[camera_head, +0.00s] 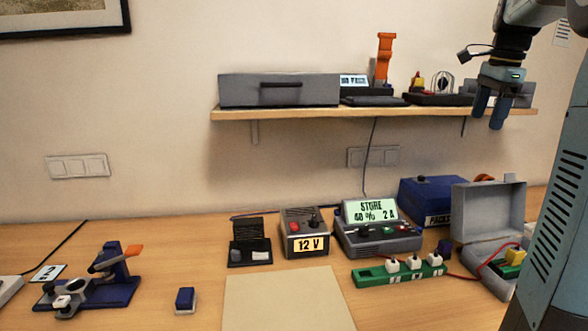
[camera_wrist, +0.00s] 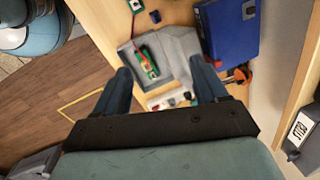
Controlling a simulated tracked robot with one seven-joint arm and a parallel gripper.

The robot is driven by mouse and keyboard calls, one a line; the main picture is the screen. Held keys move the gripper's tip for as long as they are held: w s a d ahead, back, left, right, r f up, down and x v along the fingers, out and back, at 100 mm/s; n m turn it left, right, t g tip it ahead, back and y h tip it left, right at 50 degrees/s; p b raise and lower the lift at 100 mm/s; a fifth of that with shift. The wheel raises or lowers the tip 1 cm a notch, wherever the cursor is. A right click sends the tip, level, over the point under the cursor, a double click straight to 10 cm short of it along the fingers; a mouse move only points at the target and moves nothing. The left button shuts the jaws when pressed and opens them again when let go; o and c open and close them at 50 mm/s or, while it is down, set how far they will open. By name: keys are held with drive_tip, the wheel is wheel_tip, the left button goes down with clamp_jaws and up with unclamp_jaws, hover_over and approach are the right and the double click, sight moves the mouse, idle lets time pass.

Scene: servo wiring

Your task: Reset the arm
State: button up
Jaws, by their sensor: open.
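My gripper (camera_head: 490,108) hangs at the upper right of the head view, in front of the right part of the wall shelf, with its blue fingers pointing down. The fingers are apart and nothing shows between them. In the wrist view my gripper (camera_wrist: 157,85) also has its two fingers spread, above the bench's right end. Below and beyond them is the open grey case (camera_wrist: 175,60), holding a green and yellow item. The same case (camera_head: 487,212) stands with its lid up at the right of the bench in the head view.
The wooden shelf (camera_head: 290,113) carries a grey drawer box (camera_head: 280,91) and several devices close to my gripper. The bench holds a 12 V supply (camera_head: 305,240), a charger (camera_head: 378,232), a green strip (camera_head: 400,272), a blue box (camera_head: 432,200) and a blue clamp fixture (camera_head: 110,285). A beige mat (camera_head: 285,300) is bare.

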drive_tip(key=s+a+f+n+t, duration=0.2)
drive_tip(key=s+a+f+n, duration=0.5)
drive_tip(key=s+a+n, duration=0.2)
drive_tip(key=s+a+f+n+t, duration=0.1)
drive_tip(key=s+a+f+n, duration=0.7)
drive_tip(key=s+a, duration=0.4)
drive_tip(key=shift+s+a+f+n+t, duration=0.15)
drive_tip(key=shift+s+a+n+t, duration=0.2)
drive_tip(key=shift+s+n, duration=0.75)
